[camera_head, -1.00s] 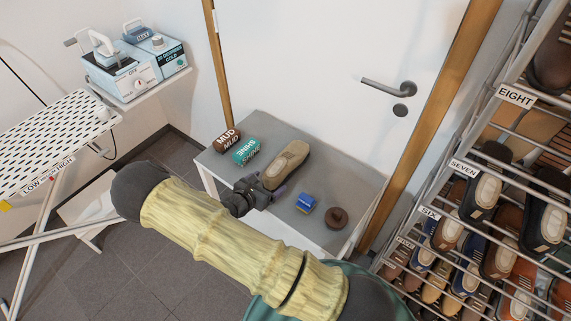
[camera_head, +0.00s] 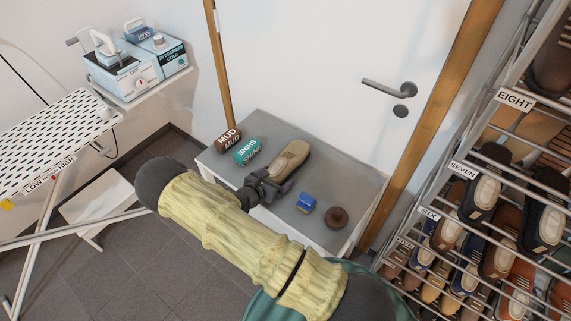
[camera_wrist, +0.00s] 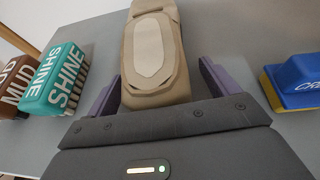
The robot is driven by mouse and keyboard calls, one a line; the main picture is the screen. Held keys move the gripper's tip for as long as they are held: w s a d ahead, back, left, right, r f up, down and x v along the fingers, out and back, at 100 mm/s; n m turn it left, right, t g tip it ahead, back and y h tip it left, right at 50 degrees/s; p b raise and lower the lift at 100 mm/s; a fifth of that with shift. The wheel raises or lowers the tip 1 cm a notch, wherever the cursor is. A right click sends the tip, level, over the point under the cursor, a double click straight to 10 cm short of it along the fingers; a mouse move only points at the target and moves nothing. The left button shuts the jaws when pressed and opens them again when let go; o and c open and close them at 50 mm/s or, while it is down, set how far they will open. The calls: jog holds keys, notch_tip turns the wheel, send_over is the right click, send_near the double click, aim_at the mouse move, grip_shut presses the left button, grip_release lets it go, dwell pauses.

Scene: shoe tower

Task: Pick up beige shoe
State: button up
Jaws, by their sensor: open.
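The beige shoe (camera_head: 289,160) lies on the grey-topped table (camera_head: 340,175), its long side pointing away from me. In the wrist view the beige shoe (camera_wrist: 154,55) fills the upper middle. My gripper (camera_head: 268,184) is open at the shoe's near end. In the wrist view its purple fingers (camera_wrist: 158,85) stand on either side of the shoe's near end, with a gap on both sides. The shoe rests on the table.
A brown MUD item (camera_head: 227,138) and a teal SHINE brush (camera_head: 246,151) lie left of the shoe. A blue block (camera_head: 306,203) and a round brown item (camera_head: 337,217) stand to its right. A shoe rack (camera_head: 480,190) is at the far right.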

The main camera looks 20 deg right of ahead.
jog(key=shift+s+d, duration=0.1)
jog(key=c, duration=1.3)
jog(key=shift+r, duration=0.1)
notch_tip(320, 180, up, 10)
jog(key=shift+f, duration=0.1)
jog(key=s+p, duration=0.4)
jog(key=s, duration=0.1)
jog(key=s+p, duration=0.1)
jog(key=s, duration=0.2)
jog(key=shift+a+p, duration=0.3)
jog(key=shift+p, duration=0.1)
